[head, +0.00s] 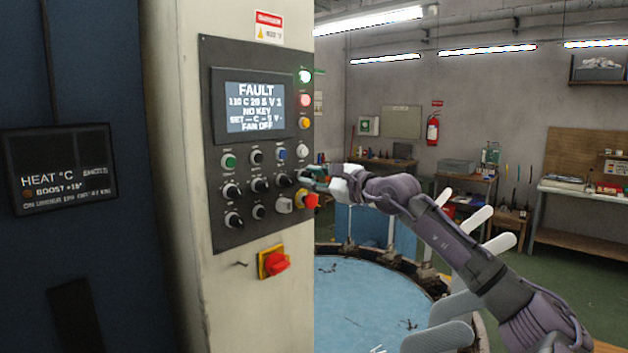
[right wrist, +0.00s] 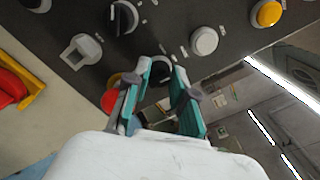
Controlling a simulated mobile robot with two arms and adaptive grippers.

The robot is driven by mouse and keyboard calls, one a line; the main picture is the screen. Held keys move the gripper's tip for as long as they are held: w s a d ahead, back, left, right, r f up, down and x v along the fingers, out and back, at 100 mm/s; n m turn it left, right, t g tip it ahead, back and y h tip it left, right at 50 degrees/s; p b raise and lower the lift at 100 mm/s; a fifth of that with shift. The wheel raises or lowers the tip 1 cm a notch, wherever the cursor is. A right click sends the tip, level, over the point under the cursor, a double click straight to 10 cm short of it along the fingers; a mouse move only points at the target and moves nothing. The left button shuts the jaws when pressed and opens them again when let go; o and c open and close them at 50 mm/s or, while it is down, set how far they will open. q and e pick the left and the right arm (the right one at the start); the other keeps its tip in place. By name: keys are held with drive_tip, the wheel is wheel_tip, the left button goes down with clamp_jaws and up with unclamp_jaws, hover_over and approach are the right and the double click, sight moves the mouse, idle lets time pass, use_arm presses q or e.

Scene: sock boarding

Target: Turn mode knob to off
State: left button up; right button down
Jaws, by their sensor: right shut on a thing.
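The control panel (head: 262,232) on the pale cabinet carries several dark knobs, buttons and lamps. My right gripper (head: 306,179) reaches in from the right to the right end of the middle knob row. In the right wrist view its two teal fingers (right wrist: 161,66) are closed on a dark knob (right wrist: 159,72), which shows between them. The knob's label is too small to read, and its pointer is mostly hidden by the fingers. The display (head: 255,107) reads FAULT, NO KEY and FAN OFF. My left gripper is not in view.
A red stop button (head: 307,199) sits just below the gripper, beside a grey key switch (head: 284,205). A white button (head: 301,151) is above it. A red rotary switch (head: 275,263) is lower down. A round blue table (head: 365,300) stands to the right.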

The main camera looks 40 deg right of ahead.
drive_tip(key=shift+n, duration=0.5)
drive_tip(key=c, duration=1)
unclamp_jaws()
drive_tip(key=shift+o, duration=0.2)
drive_tip(key=shift+s+d+f, duration=0.1)
